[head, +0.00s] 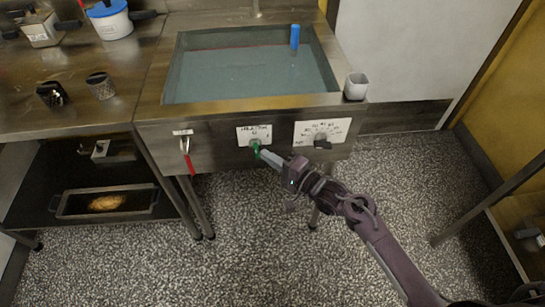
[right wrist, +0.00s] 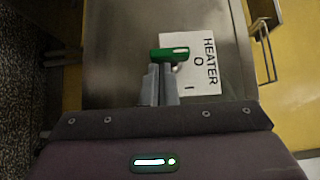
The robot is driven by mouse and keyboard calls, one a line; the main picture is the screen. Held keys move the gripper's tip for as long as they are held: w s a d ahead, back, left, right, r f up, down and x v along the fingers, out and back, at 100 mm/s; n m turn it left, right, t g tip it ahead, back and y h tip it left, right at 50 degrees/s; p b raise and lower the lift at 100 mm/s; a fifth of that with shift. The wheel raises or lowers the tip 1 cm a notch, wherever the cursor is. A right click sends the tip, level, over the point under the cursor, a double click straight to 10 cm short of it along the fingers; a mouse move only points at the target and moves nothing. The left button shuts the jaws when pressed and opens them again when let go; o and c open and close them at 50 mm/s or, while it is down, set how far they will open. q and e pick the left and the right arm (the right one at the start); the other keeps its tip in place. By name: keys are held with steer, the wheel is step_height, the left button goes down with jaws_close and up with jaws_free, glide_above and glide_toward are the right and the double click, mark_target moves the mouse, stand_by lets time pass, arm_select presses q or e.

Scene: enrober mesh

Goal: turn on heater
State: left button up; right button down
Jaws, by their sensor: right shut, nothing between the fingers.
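The heater switch is a small green knob (head: 256,147) on a white plate (head: 254,132) on the sink's front panel. In the right wrist view the green knob (right wrist: 168,53) stands beside a plate (right wrist: 203,65) lettered HEATER, O and I. Its handle lies across that view, its light-marked end towards the O side. My right gripper (head: 263,153) is shut and empty, fingertips right at the knob's right side in the head view. In the right wrist view the fingers (right wrist: 159,80) end just below the knob; I cannot tell whether they touch. My left gripper is out of view.
A grey cup (head: 356,86) stands at the sink's right corner. The speckled floor (head: 270,240) in front is open.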

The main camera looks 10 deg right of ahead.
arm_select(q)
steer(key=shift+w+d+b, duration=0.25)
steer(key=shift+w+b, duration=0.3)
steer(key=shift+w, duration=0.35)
arm_select(e)
steer(key=shift+a+f+m+t+y, duration=0.1)
steer(key=shift+f+m+t+y, duration=0.25)
steer(key=shift+m, duration=0.25)
